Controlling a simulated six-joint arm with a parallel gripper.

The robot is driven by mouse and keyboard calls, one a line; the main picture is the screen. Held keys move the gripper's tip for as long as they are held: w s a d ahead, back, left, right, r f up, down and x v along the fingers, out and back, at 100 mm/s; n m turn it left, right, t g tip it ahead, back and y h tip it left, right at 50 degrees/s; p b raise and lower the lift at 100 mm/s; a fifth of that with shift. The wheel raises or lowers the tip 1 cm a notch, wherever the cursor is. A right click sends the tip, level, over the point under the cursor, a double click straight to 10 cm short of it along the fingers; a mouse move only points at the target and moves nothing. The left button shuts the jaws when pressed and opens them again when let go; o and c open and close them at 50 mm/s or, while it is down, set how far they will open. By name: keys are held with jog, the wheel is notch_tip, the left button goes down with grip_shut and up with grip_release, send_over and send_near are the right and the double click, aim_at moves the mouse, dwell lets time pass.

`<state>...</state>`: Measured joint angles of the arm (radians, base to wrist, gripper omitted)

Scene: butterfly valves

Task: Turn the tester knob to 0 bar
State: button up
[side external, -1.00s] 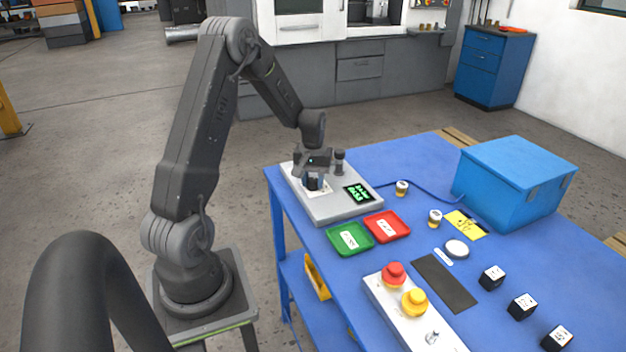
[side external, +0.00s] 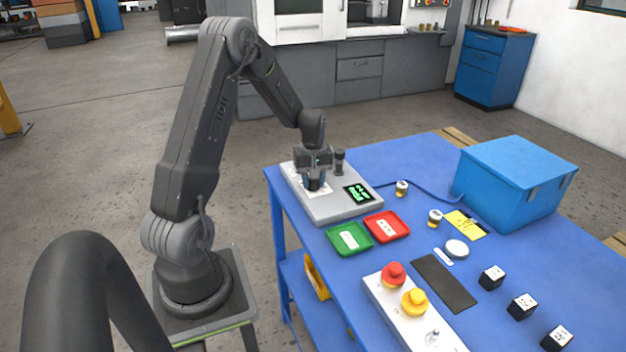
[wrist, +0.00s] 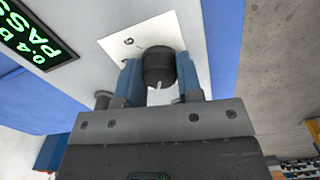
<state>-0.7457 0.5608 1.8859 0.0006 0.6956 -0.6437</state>
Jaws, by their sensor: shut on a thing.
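The tester (side external: 334,205) is a light grey box at the far left corner of the blue table. Its dark round knob (wrist: 159,66) sits on a white label plate (wrist: 118,44), with a pale pointer mark on the side toward my gripper in the wrist view. My gripper (side external: 315,182) points down over the tester. Its two blue-grey fingers (wrist: 158,80) are shut on the knob, one on each side. The tester's display (wrist: 36,36) shows green text that reads about "0.4 b" and "PASS"; the rest is cut off.
A dark upright post (side external: 339,163) stands on the tester close to my gripper. A green tray (side external: 333,246) and a red tray (side external: 372,228) lie in front. A blue box (side external: 515,180) stands at the right, with small parts between.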

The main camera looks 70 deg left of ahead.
jog(key=o, duration=0.9)
jog(key=shift+r, duration=0.15)
notch_tip(320, 180, up, 14)
jog(key=shift+f, duration=0.2)
